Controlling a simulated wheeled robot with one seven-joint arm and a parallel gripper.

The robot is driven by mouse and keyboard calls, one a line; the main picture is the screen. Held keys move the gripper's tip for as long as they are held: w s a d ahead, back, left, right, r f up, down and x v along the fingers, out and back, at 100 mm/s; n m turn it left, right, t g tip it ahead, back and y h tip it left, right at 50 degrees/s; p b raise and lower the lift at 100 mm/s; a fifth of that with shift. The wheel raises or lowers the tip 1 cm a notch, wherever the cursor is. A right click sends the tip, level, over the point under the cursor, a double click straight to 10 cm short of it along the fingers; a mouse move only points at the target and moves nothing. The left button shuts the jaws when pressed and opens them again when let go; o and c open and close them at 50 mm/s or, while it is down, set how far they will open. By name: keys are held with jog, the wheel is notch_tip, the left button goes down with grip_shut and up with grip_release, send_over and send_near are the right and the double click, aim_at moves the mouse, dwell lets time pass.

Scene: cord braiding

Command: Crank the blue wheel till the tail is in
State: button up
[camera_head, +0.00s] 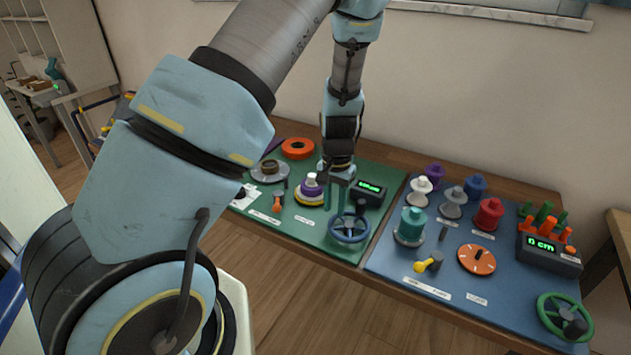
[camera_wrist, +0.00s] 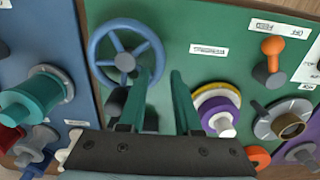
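The blue wheel (camera_head: 331,229) lies at the front right of the green board, with a dark knob by its rim. It also shows in the wrist view (camera_wrist: 123,62), upper left. My gripper (camera_head: 339,190) hangs over the board just behind the wheel. In the wrist view my two teal fingers (camera_wrist: 163,73) are apart with nothing between them. The left finger overlaps the wheel's right edge in that view; I cannot tell whether they touch. A dark box with a green display (camera_head: 369,187) stands behind the wheel, its text unreadable. I cannot make out the tail.
A purple, white and yellow spool stack (camera_head: 310,190) stands left of my gripper. An orange lever (camera_head: 277,203) and a grey disc (camera_head: 258,175) sit further left. The blue board (camera_head: 385,258) to the right holds several spools, a "0 cm" display (camera_head: 545,245) and a green wheel (camera_head: 544,310).

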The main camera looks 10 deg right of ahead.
notch_tip(320, 180, up, 10)
jog(key=b, duration=0.2)
jog(key=s+a+r+n, duration=0.2)
jog(key=a, duration=0.6)
jog(key=s+a+r+n+t, duration=0.1)
jog(key=s+a+r+n, duration=0.1)
jog(key=a, duration=0.7)
jog(key=s+a+r+n, duration=0.2)
jog(key=a+n, duration=0.1)
jog(key=a, duration=0.5)
jog(key=shift+a+r+t, duration=0.15)
jog(key=shift+a+t, duration=0.15)
